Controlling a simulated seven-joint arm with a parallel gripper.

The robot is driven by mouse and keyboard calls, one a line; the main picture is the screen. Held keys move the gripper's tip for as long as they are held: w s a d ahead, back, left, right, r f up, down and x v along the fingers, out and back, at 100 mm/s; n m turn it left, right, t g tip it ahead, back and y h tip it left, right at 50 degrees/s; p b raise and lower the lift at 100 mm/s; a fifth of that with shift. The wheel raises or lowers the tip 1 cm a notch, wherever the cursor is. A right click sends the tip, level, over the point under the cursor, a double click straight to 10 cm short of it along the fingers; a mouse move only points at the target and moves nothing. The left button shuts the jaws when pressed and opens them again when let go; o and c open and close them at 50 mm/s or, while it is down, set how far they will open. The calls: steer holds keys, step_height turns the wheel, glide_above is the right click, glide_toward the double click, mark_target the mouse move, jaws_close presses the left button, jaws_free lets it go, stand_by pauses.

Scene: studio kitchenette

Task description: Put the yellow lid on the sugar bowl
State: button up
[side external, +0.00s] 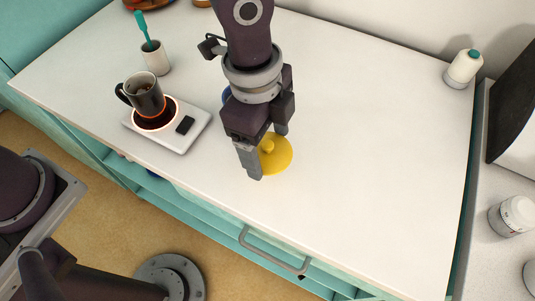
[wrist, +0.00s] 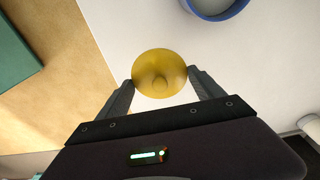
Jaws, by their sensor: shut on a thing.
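The yellow lid (side external: 279,160) is a round disc with a knob on top. In the wrist view the lid (wrist: 160,65) lies between my two fingers, which touch its opposite edges. My gripper (side external: 268,155) is shut on it, low over the white worktop; I cannot tell whether the lid touches the surface. A blue-rimmed bowl (wrist: 214,14), apparently the sugar bowl, is cut off at the top of the wrist view, open and apart from the lid. In the side view only a blue sliver of the bowl (side external: 226,95) shows behind my gripper.
A dark mug (side external: 146,94) stands on a glowing warmer (side external: 181,140) to the left. A white cup with a teal-handled utensil (side external: 154,58) stands behind it. A white jar (side external: 463,69) is at the far right. The worktop (side external: 380,150) right of my gripper is clear.

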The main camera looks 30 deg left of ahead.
mark_target(270, 139)
steer(key=r, duration=0.3)
steer(key=w+r, duration=0.1)
steer(key=r, duration=0.1)
steer(key=shift+a, duration=0.35)
steer(key=w+a+r+n, duration=0.2)
steer(key=w+a+n, duration=0.4)
steer(key=w+a, duration=0.25)
steer(key=shift+t, duration=0.4)
steer(key=shift+s+a+f, duration=0.15)
steer(key=shift+a+f, duration=0.05)
steer(key=shift+f, duration=1.15)
steer(key=shift+s+a+f, duration=0.1)
steer(key=shift+a+f, duration=0.1)
steer(key=shift+f, duration=1.1)
steer(key=shift+f, duration=0.5)
steer(key=o, duration=1.4)
steer(key=shift+s+a+r, duration=0.1)
steer(key=shift+a+r, duration=0.1)
steer(key=shift+r, duration=1.55)
steer(key=shift+s+a+r, duration=0.1)
steer(key=shift+a+r, duration=0.1)
steer(key=shift+r, duration=1.55)
